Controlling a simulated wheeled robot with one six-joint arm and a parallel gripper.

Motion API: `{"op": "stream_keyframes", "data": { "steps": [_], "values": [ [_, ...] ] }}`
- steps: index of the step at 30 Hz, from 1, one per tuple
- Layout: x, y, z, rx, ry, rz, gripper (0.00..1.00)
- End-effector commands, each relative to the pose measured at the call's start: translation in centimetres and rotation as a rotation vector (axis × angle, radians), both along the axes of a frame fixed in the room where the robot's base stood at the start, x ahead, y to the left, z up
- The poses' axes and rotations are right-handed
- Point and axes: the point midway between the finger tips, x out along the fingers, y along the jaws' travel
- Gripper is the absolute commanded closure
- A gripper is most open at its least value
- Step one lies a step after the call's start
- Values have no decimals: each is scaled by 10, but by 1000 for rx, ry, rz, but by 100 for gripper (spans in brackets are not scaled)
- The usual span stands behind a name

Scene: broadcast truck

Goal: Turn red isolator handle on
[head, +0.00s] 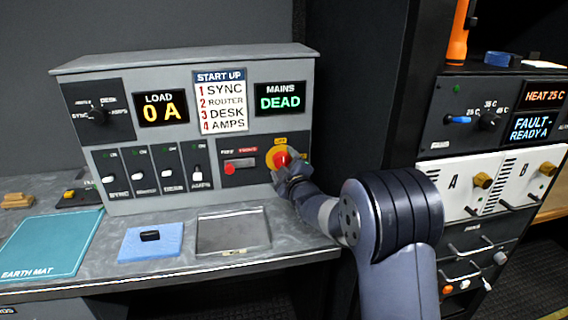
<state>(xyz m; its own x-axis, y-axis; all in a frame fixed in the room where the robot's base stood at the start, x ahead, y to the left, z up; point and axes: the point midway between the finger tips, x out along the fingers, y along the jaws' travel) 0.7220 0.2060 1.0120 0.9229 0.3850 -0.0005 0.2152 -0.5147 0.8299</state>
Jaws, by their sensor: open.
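The red isolator handle (281,158) sits on a yellow round plate (270,154) at the right end of the grey power panel (185,60). My gripper (285,168) is open right at the handle, in front of its lower right part. It hides some of the handle and plate, so I cannot tell whether the fingers touch it or how the handle is turned. The mains display (280,98) reads DEAD and the load display (161,108) reads 0 A.
Several breaker switches (168,170) and a red fuse-like part (240,165) are left of the handle. A metal tray (233,248), a blue pad (140,252) and an earth mat (50,245) lie on the desk. A dark rack (480,150) stands close on the right.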

Motion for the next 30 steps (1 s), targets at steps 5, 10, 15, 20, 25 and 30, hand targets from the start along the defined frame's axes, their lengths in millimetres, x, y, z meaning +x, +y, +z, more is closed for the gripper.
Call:
{"op": "stream_keyframes", "data": {
  "steps": [5,10,15,20,25,30],
  "values": [
    [2,1,0,0,0,0,31],
    [2,1,0,0,0,0,33],
    [2,1,0,0,0,0,47],
    [2,1,0,0,0,0,60],
    [2,1,0,0,0,0,74],
    [2,1,-1,6,2,-1,75]
  ]
}}
